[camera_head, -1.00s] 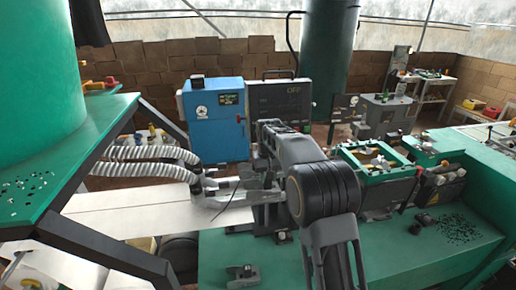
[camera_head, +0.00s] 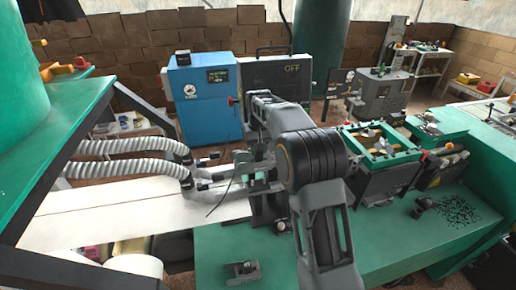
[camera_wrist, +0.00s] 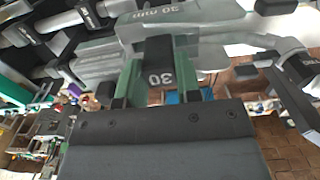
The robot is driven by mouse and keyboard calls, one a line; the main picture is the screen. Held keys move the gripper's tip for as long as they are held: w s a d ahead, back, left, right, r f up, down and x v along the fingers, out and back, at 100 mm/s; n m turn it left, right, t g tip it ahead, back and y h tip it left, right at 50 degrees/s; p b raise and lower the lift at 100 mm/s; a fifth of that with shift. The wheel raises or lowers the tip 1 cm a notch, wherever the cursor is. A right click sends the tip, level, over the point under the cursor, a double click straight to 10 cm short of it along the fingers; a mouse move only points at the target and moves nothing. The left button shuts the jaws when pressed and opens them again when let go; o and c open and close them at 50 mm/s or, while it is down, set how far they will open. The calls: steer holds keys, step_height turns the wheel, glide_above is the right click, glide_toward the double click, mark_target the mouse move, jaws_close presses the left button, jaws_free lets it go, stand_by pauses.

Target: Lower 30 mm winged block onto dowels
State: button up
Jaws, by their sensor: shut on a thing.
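In the wrist view, my gripper (camera_wrist: 158,80) is shut with its green fingers on either side of a dark tab marked "30". The tab joins or lies against a grey winged block (camera_wrist: 205,50) marked "30 mm"; I cannot tell exactly where one ends. In the head view, the grey block's area (camera_head: 262,180) is at the left bench edge by the hose ends, mostly behind my arm. The dowels cannot be made out clearly in either view.
Two ribbed hoses (camera_head: 125,168) end just left of my gripper over a white sheet (camera_head: 120,218). A blue cabinet (camera_head: 204,98) stands behind. On the green bench (camera_head: 400,245) are a green-framed box (camera_head: 385,155), a black knob (camera_head: 423,204) and a small dark part (camera_head: 243,270).

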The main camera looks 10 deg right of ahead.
mark_target(259, 158)
steer(key=shift+a+f+b, duration=0.1)
steer(key=shift+f+b, duration=1.75)
steer(key=shift+f, duration=1.05)
steer(key=shift+f+b, duration=1)
steer(key=shift+f, duration=1.05)
steer(key=o, duration=1.1)
steer(key=shift+s, duration=0.1)
steer(key=shift+r+p, duration=2.25)
steer(key=shift+r, duration=0.55)
